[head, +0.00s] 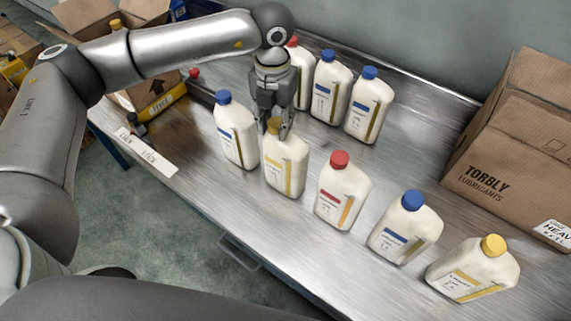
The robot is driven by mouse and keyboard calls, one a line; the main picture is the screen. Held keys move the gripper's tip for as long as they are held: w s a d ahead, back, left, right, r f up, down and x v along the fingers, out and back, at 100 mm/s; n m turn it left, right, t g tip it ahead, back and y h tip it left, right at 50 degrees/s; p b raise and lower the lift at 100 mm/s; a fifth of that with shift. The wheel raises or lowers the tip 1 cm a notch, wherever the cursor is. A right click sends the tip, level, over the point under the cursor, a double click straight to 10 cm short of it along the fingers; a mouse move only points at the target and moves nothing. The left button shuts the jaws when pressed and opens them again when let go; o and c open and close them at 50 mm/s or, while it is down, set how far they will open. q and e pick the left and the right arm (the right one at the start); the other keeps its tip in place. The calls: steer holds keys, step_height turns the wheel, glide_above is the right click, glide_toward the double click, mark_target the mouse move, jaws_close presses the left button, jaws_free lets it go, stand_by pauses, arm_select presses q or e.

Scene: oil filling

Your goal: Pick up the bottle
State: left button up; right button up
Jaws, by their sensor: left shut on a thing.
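A white bottle with a yellow cap and yellow label (286,167) stands upright in the front row on the metal bench. My left gripper (275,125) comes down from above and is shut on this bottle at its cap, which shows between the fingers. The bottle's base looks to be on the bench or very close to it; I cannot tell which. My right gripper does not show.
Close by stand a blue-capped bottle (236,135) and a red-capped bottle (342,196). More bottles stand on the metal bench (300,245), including a yellow-capped one (474,272). A cardboard box (515,150) is at right. Bare bench lies between the rows, right of centre.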

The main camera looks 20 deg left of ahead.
arm_select(q)
jaws_close()
steer(key=shift+w+r, duration=0.1)
steer(key=shift+r, duration=0.1)
